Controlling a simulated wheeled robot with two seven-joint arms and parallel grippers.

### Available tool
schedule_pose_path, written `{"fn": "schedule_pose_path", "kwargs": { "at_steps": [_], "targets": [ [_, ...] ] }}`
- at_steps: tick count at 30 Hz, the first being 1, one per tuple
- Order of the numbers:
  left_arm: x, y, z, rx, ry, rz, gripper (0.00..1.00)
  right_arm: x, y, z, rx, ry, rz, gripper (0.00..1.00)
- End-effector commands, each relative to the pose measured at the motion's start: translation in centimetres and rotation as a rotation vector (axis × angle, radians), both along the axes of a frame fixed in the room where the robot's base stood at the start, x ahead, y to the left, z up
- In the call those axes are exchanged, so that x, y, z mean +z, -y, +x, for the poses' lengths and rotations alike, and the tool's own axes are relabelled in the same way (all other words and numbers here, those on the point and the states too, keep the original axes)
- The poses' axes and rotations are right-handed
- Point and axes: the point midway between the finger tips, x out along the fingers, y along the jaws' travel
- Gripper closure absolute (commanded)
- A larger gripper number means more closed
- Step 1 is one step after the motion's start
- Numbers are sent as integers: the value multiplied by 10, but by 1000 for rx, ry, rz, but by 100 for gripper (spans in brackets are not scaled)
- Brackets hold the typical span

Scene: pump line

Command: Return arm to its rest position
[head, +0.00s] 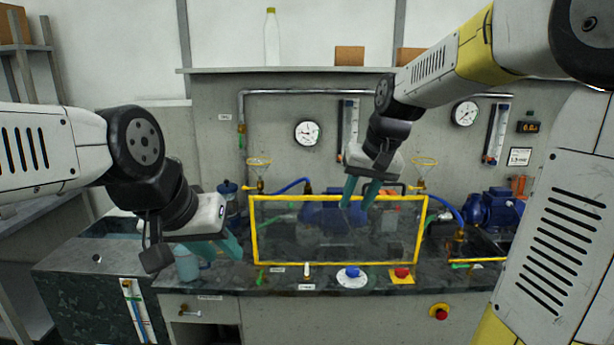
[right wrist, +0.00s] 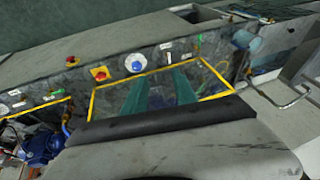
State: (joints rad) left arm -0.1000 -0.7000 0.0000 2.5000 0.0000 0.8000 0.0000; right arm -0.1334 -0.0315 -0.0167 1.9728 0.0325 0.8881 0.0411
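My right gripper (head: 357,195) hangs fingers down by the top edge of the yellow-framed clear guard (head: 421,232). Its two teal fingers stand apart with nothing between them, and the right wrist view shows the same gap (right wrist: 160,88). Whether the fingers touch the guard I cannot tell. My left gripper (head: 226,246) is low at the left, over the front of the counter, beside a light-blue cup (head: 187,265). Its teal fingers overlap in the picture, so their opening is unclear, and I cannot tell whether they touch the cup.
The dark counter (head: 225,278) carries a white-based blue knob (head: 352,273) and a red knob on yellow (head: 402,273) along its front. Blue pumps (head: 494,208) and funnels (head: 258,163) stand behind. A shelf (head: 290,70) holds a bottle (head: 271,38) and boxes.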

Motion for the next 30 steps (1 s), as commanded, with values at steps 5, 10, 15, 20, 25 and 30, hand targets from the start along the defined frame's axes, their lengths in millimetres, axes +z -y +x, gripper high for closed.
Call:
{"fn": "schedule_pose_path", "kwargs": {
  "at_steps": [5, 10, 15, 20, 25, 30],
  "targets": [
    [0, 0, 0, 0, 0, 0, 67, 19, 17, -76, -4, 93, -4, 67],
    [0, 0, 0, 0, 0, 0, 67, 15, 27, -137, -6, 169, -13, 67],
    [0, 0, 0, 0, 0, 0, 67, 4, 31, -175, -8, 219, -20, 67],
    [0, 0, 0, 0, 0, 0, 67, -2, 32, -187, -9, 234, -25, 67],
    [0, 0, 0, 0, 0, 0, 67, -3, 32, -188, -8, 235, -25, 67],
    [0, 0, 0, 0, 0, 0, 67, -2, 32, -187, -8, 235, -25, 67]
  ]
}}
